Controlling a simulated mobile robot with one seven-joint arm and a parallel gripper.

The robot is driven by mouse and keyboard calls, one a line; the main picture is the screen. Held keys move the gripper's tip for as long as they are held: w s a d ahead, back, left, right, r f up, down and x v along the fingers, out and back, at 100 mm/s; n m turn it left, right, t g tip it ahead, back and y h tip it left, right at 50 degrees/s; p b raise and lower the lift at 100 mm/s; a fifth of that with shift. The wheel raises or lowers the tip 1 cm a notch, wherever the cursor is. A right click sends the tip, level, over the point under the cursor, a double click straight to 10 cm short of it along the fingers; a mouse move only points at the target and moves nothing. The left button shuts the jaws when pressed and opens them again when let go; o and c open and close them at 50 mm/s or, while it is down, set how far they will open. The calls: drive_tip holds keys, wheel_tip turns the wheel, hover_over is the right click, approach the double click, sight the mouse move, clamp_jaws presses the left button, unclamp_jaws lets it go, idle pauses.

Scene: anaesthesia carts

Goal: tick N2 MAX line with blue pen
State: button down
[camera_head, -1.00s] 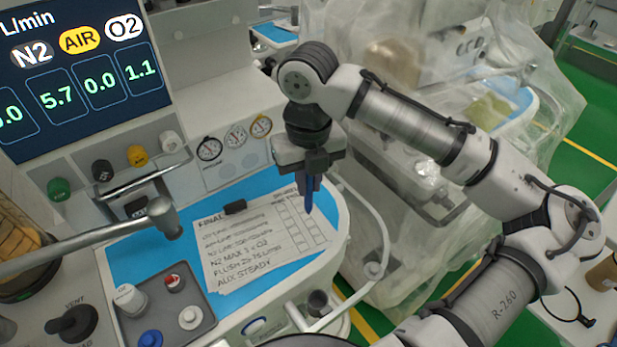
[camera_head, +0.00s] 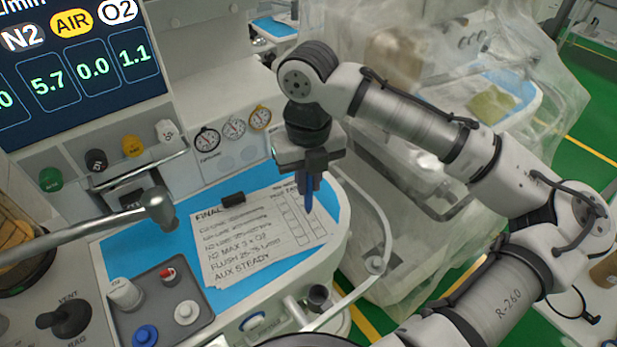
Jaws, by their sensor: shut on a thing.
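My gripper (camera_head: 310,184) is shut on a blue pen (camera_head: 309,200), which it holds upright with the tip down. The pen is over the right part of the paper checklist (camera_head: 240,225), in front of its tick-box columns. Whether the tip touches the paper cannot be told. The checklist lies on the blue mat (camera_head: 130,255), headed "FINAL", with a line "N2 MAX 3 x O2" (camera_head: 235,244) low on the sheet. Boxes run down its right side; no tick can be made out. The pen hides part of the right box column.
A black clip (camera_head: 233,199) sits at the sheet's top edge. A grey tray (camera_head: 160,305) with several knobs or caps stands front left. A metal arm (camera_head: 90,232) reaches in from the left. A white rail (camera_head: 378,235) curves along the right.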

drive_tip(key=shift+f+b, duration=0.35)
drive_tip(key=shift+f, duration=0.25)
idle(0.7)
drive_tip(key=shift+d+r, duration=0.1)
idle(0.4)
drive_tip(key=shift+w+d+p, duration=0.2)
drive_tip(key=shift+d+p, duration=0.1)
drive_tip(key=shift+p, duration=0.2)
idle(0.7)
wheel_tip(320, 180, up, 7)
drive_tip(key=p, duration=0.6)
idle(0.3)
drive_tip(key=shift+f, duration=0.2)
idle(0.3)
drive_tip(key=shift+s+a+f+b, duration=0.1)
drive_tip(key=shift+a+f+b, duration=0.1)
drive_tip(key=shift+f+b, duration=1)
drive_tip(key=shift+s+a+f+b, duration=0.15)
drive_tip(key=shift+f+b, duration=0.55)
drive_tip(key=shift+f, duration=0.9)
